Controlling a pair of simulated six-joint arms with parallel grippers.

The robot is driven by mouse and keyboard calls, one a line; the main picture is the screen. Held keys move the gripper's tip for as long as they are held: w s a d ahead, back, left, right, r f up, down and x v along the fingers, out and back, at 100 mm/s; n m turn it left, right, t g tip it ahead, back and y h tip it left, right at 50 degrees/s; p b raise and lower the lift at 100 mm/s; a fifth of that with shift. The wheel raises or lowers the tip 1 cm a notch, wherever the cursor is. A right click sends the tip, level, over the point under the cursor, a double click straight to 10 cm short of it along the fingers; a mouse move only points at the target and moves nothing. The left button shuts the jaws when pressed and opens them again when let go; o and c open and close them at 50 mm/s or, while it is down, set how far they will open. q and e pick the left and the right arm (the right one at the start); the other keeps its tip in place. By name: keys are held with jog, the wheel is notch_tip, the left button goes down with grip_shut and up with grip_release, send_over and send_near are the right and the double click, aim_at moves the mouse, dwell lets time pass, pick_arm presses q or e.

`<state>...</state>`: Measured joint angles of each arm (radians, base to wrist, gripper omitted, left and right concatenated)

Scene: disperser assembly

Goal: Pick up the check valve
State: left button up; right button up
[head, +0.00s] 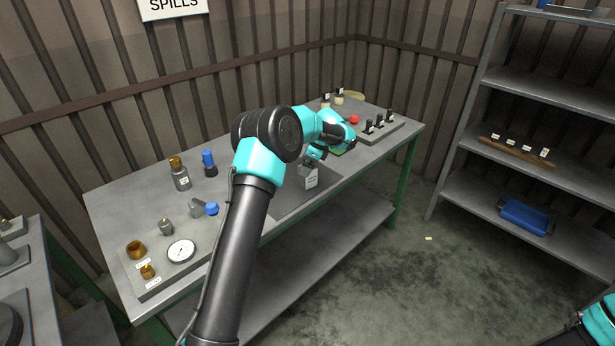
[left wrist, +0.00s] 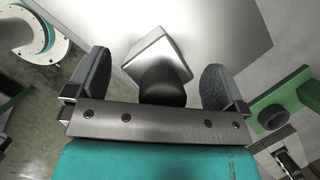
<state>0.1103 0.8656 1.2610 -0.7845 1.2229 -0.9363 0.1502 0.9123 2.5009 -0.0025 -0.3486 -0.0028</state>
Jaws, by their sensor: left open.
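A grey block-shaped part (head: 309,177) with a white label stands on the dark mat in the middle of the bench. In the left wrist view the grey part (left wrist: 158,50) has a black round neck pointing at my gripper. My left gripper (left wrist: 160,88) is open, its two dark fingers on either side of the neck with gaps. In the head view my left gripper (head: 311,160) is just above the part, mostly hidden by my arm. The labels are too small to read, so I cannot confirm which part is the check valve. My right gripper is not in view.
A tray (head: 157,288) at the front left holds brass pieces, a grey fitting and a round white gauge. A grey bottle (head: 181,178) and a blue-topped part (head: 209,164) stand behind. A rack (head: 377,131) of black-topped pieces is at right. Shelves (head: 540,120) stand farther right.

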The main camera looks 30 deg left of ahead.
pick_arm(q)
jog(key=shift+c, duration=0.4)
jog(key=c, duration=1.4)
jog(key=shift+r, duration=0.15)
jog(key=shift+r, duration=1.7)
jog(key=s+d, duration=0.2)
jog(key=s, duration=0.2)
jog(key=s+d+r, duration=0.1)
jog(key=s+d, duration=0.2)
jog(key=s, duration=0.2)
jog(key=s+d, duration=0.3)
jog(key=s, duration=0.1)
jog(key=shift+s+d+r, duration=0.15)
jog(key=shift+s+r, duration=0.05)
jog(key=shift+s, duration=0.1)
